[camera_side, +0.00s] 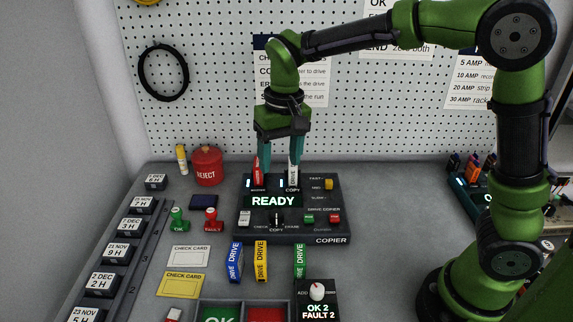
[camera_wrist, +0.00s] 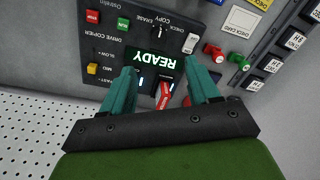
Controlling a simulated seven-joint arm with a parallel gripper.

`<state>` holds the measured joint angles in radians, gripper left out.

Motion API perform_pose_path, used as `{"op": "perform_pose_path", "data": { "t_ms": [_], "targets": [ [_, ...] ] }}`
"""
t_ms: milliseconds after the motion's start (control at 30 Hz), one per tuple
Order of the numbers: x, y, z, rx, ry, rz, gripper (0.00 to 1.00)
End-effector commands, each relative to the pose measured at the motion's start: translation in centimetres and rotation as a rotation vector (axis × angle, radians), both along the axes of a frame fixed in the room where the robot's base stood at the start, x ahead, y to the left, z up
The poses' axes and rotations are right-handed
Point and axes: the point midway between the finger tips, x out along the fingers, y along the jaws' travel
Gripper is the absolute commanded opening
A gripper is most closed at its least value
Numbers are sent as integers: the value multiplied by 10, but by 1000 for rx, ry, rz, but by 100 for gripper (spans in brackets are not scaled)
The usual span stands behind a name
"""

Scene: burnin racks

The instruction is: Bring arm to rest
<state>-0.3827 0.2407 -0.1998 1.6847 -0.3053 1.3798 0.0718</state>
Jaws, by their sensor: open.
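My gripper (camera_side: 279,162) is open above the back of the drive copier (camera_side: 290,236), with its two teal fingers spread apart. In the wrist view my gripper (camera_wrist: 160,76) also shows its fingers apart. A red drive (camera_side: 258,172) stands upright in the copier's left slot, and a white drive (camera_side: 293,174) stands in the slot marked COPY. In the side view the fingers overlap the tops of both drives; whether they touch is unclear. The wrist view shows the red drive (camera_wrist: 166,97) between the fingers. The copier's display (camera_side: 273,201) reads READY in green.
Blue, yellow and green drives (camera_side: 299,260) stand in front of the copier. A red REJECT can (camera_side: 207,166), stamps and check cards (camera_side: 188,256) lie left. Dated boxes (camera_side: 115,253) line the left edge. A pegboard (camera_side: 215,90) rises behind.

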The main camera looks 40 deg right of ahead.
Motion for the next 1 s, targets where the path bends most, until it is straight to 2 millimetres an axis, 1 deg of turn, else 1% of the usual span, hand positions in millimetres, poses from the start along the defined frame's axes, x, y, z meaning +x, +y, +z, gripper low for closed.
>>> {"op": "perform_pose_path", "data": {
  "t_ms": [33,167,300,400,533,600,700,833,1000],
  "targets": [
    [-13,-5,5,28,-30,9,60],
    [-46,-16,16,93,-127,30,60],
    [-87,-29,28,145,-257,34,60],
    [-115,-37,31,164,-354,23,60],
    [-144,-47,32,166,-460,-1,60],
    [-155,-51,33,163,-503,-18,60],
    [-164,-56,36,158,-542,-37,60],
    [-166,-60,44,152,-576,-53,60],
    [-165,-61,44,151,-575,-57,60]
  ]
}}
